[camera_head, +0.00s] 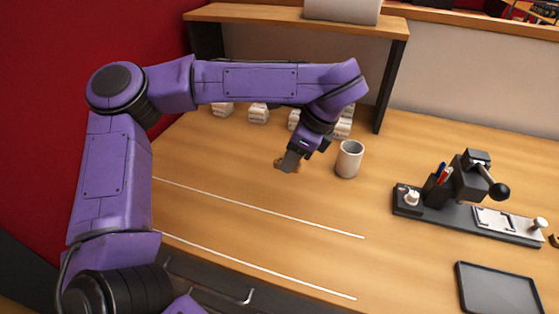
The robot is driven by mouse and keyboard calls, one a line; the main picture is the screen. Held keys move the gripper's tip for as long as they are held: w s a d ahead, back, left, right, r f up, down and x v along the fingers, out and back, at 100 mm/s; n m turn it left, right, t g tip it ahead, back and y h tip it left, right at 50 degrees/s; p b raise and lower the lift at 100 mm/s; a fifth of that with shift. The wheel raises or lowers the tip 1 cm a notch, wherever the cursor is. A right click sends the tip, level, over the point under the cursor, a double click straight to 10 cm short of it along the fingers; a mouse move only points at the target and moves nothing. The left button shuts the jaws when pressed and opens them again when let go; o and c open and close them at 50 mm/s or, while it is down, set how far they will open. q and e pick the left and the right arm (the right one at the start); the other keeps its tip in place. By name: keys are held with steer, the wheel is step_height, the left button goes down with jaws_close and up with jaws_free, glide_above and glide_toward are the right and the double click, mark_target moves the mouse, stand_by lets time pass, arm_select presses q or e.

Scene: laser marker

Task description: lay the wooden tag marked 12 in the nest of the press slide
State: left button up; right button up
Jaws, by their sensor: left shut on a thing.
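My left gripper (289,162) reaches in from the left and hangs above the middle of the wooden table, fingers down. It is shut on a small brown piece, the wooden tag (280,163), mostly hidden by the fingers; its marking cannot be read. The press (470,178) stands on a dark base at the right, well apart from the gripper. Its pale metal slide (496,219) lies on the base to the right of the press. The nest is too small to make out clearly. My right gripper is not in view.
Several white objects (258,113) sit beneath the shelf (290,18) at the back. A dark tray (500,291) lies at the front right. The table between the mug and press is clear.

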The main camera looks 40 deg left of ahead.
mark_target(280, 179)
arm_select(q)
steer(key=w+a+f, duration=0.1)
steer(key=f, duration=0.1)
steer(key=w+a+f, duration=0.1)
steer(key=f, duration=0.2)
steer(key=w+a+f, duration=0.1)
steer(key=a+f, duration=0.1)
steer(key=f, duration=0.1)
steer(key=shift+w+f+p, duration=0.1)
steer(key=shift+f+p, duration=0.1)
steer(key=shift+p, duration=0.2)
steer(key=shift+f, duration=0.4)
steer(key=shift+f, duration=0.15)
steer(key=o, duration=1)
